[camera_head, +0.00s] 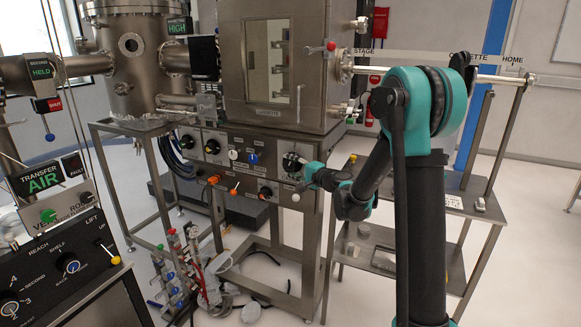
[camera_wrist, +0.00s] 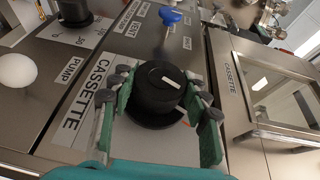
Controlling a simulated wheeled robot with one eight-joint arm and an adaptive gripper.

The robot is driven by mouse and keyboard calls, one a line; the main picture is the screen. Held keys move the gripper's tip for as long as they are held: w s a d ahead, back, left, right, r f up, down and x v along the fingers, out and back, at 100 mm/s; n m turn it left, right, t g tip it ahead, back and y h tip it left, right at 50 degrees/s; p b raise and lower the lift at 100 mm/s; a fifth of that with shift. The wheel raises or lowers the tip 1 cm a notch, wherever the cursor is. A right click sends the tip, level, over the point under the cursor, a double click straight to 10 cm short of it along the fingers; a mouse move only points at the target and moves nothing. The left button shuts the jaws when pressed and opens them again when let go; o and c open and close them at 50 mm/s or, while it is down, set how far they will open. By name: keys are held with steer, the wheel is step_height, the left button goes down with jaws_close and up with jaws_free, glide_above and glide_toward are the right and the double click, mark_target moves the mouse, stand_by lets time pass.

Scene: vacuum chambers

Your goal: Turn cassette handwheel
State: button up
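A black round knob (camera_wrist: 160,88) with a white pointer line sits on a steel panel beside the label CASSETTE (camera_wrist: 90,95) in the wrist view. This is the only cassette control I see up close. My gripper (camera_wrist: 161,82) has its two green fingers with dark pads around the knob, one on each side. The pads are very close to its rim; I cannot tell whether they press on it.
A blue knob (camera_wrist: 171,16), a white round knob (camera_wrist: 17,70) and another black knob (camera_wrist: 74,10) are near in the wrist view. The cassette chamber (camera_head: 270,60) with its window stands above the panel (camera_head: 225,150). A steel cart (camera_head: 450,200) stands at right.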

steer(key=c, duration=0.5)
steer(key=shift+h, duration=0.3)
steer(key=shift+r+n+g+h, duration=0.1)
steer(key=shift+n+g+h, duration=0.6)
steer(key=shift+g+h, duration=0.6)
steer(key=o, duration=1.2)
steer(key=shift+s, duration=0.1)
